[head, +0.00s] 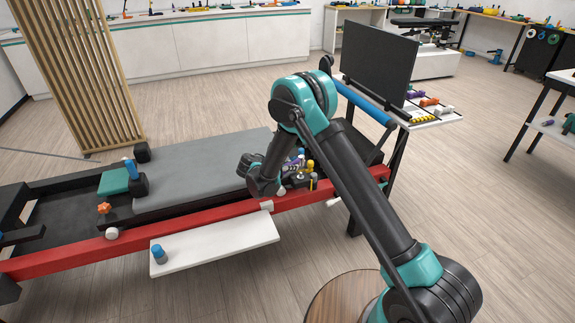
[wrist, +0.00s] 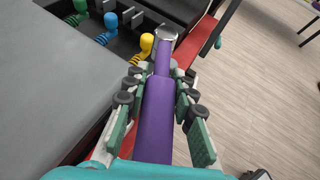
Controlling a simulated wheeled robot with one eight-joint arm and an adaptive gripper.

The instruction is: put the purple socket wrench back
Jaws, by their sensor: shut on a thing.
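The purple socket wrench (wrist: 155,120) runs up the middle of the wrist view, with its silver head (wrist: 167,33) at the far end. My gripper (wrist: 162,78) is shut around its purple shaft, with fingers on both sides. The silver head shows over the dark and red frame of the bench. In the head view my gripper (head: 283,182) is low over the red rail, and only a little purple (head: 298,156) shows there. My arm hides most of the wrench in that view. I cannot tell which place is the wrench's own.
Green, blue and yellow knobs (wrist: 145,42) sit in the bench frame, close left of the wrench. A grey pad (head: 210,170) lies left of my gripper. A dark upright panel (head: 378,62) and a small shelf with tools (head: 440,121) stand behind right. Open floor lies right.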

